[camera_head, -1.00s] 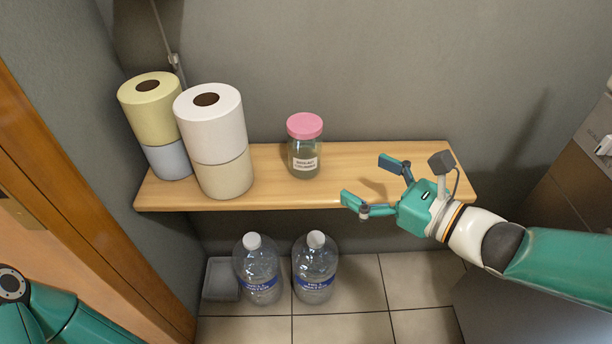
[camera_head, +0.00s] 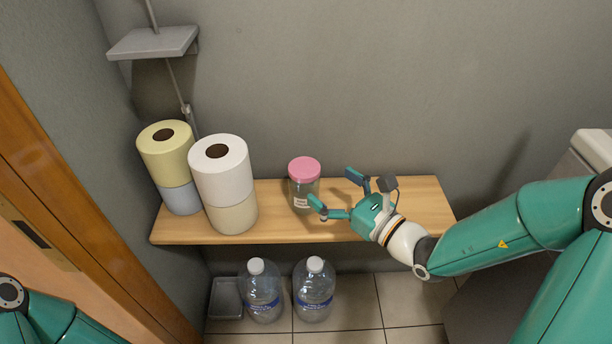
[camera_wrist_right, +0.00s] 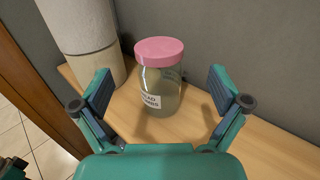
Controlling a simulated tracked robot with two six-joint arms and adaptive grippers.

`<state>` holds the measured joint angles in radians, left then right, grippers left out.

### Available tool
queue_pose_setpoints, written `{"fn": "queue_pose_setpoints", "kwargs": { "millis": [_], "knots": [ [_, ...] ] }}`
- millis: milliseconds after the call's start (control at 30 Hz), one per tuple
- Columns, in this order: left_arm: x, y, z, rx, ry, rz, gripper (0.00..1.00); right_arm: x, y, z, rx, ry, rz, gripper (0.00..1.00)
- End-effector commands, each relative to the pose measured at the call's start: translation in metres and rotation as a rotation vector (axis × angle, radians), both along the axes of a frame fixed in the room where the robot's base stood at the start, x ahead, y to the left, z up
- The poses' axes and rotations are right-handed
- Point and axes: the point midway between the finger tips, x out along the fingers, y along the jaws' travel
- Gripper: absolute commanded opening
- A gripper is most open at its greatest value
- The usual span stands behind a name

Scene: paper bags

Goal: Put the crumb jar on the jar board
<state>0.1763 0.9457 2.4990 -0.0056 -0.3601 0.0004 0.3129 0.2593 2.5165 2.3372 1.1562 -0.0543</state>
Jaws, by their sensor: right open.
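The crumb jar (camera_head: 304,187) is clear glass with a pink lid and a white label. It stands upright on the wooden shelf (camera_head: 405,205). It also shows in the right wrist view (camera_wrist_right: 160,82), between and beyond the fingertips. My right gripper (camera_head: 333,190) is open and empty, just right of the jar, with its fingers pointing at it. One fingertip overlaps the jar's lower right in the head view; I see no grip on it. A small grey board (camera_head: 153,42) hangs at the upper left with a bare top; I cannot tell whether it is the jar board. My left gripper is out of view.
Stacked paper rolls (camera_head: 222,182) stand left of the jar, with a yellow and blue stack (camera_head: 167,160) beside them. Two water bottles (camera_head: 314,290) and a grey bin (camera_head: 226,299) are on the floor below. The shelf's right part is clear of objects.

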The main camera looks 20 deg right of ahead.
Motion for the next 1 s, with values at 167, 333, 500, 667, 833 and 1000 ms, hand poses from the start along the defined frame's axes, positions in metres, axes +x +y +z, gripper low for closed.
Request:
{"fn": "queue_pose_setpoints", "kwargs": {
  "millis": [167, 333, 500, 667, 833, 1000],
  "knots": [
    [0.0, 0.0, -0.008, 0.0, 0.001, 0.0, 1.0, 0.021, 0.011, -0.001, -0.001, -0.005, 0.003, 0.99],
    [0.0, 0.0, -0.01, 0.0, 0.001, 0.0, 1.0, 0.028, 0.014, -0.002, 0.0, -0.004, 0.002, 0.99],
    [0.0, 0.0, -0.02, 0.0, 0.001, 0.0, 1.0, 0.047, 0.026, -0.008, 0.0, -0.004, 0.005, 0.99],
    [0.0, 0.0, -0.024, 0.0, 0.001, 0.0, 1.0, 0.066, 0.034, -0.007, -0.001, -0.004, 0.004, 0.99],
    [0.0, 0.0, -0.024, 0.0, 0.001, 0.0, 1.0, 0.071, 0.036, -0.006, 0.001, -0.003, 0.001, 0.99],
    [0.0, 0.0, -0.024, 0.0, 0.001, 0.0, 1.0, 0.071, 0.036, -0.006, 0.001, -0.003, 0.001, 0.94]
  ]
}}
